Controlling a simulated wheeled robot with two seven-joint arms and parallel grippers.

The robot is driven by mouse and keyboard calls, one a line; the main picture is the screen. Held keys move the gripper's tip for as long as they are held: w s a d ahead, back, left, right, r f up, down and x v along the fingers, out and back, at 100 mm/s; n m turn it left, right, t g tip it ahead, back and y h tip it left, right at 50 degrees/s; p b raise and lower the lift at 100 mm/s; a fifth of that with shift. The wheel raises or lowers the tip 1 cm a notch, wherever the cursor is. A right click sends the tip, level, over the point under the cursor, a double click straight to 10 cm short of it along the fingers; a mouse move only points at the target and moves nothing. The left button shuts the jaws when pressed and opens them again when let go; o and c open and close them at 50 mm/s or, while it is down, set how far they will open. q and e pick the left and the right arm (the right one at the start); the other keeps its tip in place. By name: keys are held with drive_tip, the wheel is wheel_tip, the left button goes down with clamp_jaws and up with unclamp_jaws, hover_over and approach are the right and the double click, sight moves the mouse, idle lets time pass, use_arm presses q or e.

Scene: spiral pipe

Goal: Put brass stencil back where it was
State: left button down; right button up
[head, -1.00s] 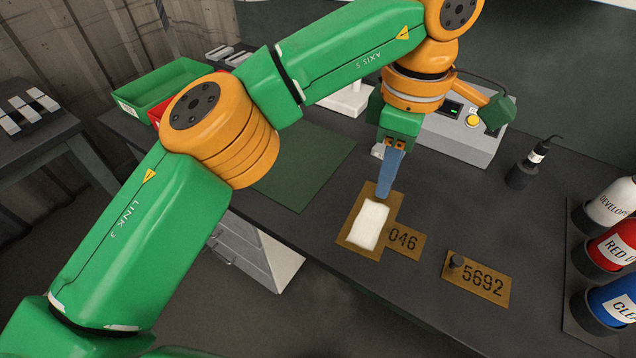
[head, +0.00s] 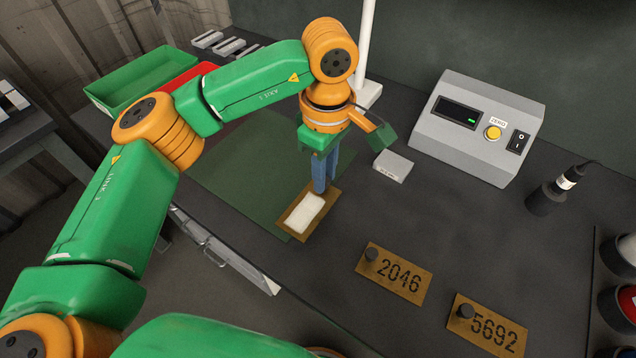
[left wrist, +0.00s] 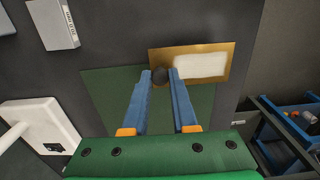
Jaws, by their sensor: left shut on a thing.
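The brass stencil with a white patch (head: 288,224) is in my left gripper (head: 323,190), whose blue fingers point down and are shut on its dark knob. The left wrist view also shows the stencil (left wrist: 237,50), with the knob (left wrist: 160,76) between the fingertips (left wrist: 161,76). The stencil overlaps an edge of the green mat (head: 225,175). I cannot tell whether it rests on the surface or hangs just above it. Two other brass stencils with knobs, 2046 (head: 398,279) and 5692 (head: 490,329), lie to the right. My right gripper is not in view.
A grey box with a yellow button (head: 480,125) stands at the back. A small grey block (head: 393,166) lies right of my gripper. A dark cylinder with a cable (head: 547,195) and bottles (head: 622,305) are at the right. A green tray (head: 145,80) is at the far left.

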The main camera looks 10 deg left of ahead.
use_arm(q)
drive_tip(key=f, duration=0.2)
drive_tip(key=a+f, duration=0.1)
drive_tip(key=f, duration=0.1)
drive_tip(key=shift+f, duration=0.2)
drive_tip(key=c, duration=0.7)
unclamp_jaws()
drive_tip(key=shift+w, duration=0.1)
wheel_tip(320, 180, up, 12)
drive_tip(key=shift+r, duration=0.1)
